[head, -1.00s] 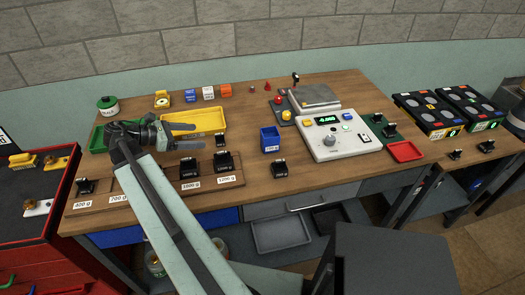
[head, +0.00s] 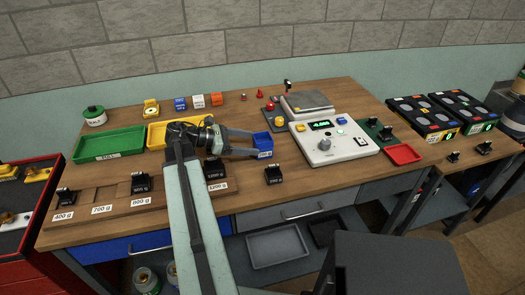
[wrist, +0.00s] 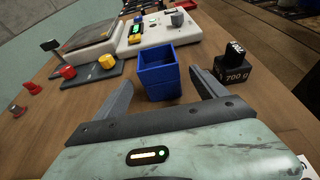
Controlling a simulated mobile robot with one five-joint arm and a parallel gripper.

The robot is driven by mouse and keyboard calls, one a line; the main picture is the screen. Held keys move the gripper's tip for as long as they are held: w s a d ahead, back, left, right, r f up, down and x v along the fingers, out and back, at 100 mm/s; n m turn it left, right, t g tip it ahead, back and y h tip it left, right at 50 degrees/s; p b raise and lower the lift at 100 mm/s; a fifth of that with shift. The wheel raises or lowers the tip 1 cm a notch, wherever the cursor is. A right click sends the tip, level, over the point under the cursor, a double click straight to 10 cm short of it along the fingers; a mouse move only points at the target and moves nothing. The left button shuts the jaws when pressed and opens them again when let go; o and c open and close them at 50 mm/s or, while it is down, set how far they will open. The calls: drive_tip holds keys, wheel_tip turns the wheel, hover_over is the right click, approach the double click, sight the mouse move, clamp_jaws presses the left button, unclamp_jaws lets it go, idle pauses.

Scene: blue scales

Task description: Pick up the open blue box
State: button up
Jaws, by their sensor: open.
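The open blue box (head: 265,141) stands upright on the wooden table, left of the white scale. In the wrist view the blue box (wrist: 160,80) is straight ahead, its open top showing. My gripper (head: 246,144) is open, with its fingers pointing right towards the box. In the wrist view my gripper (wrist: 167,88) has one finger on each side of the box's near part. Gaps show between the fingers and the box walls, and I see no contact. The finger tips partly cover the box in the head view.
A black 700 g weight (wrist: 234,68) stands right of the box in the wrist view, close to one finger. The white scale (head: 333,141) is beyond the box. Green (head: 108,145) and yellow (head: 158,139) trays and a weight rack (head: 100,209) lie to the left.

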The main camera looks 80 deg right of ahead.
sight(262, 144)
drive_tip(key=b+x, duration=0.2)
drive_tip(key=x, duration=0.4)
drive_tip(key=shift+r, duration=0.1)
drive_tip(key=c, duration=1.5)
drive_tip(key=shift+r, duration=0.1)
wheel_tip(262, 144, up, 10)
drive_tip(key=p, duration=1)
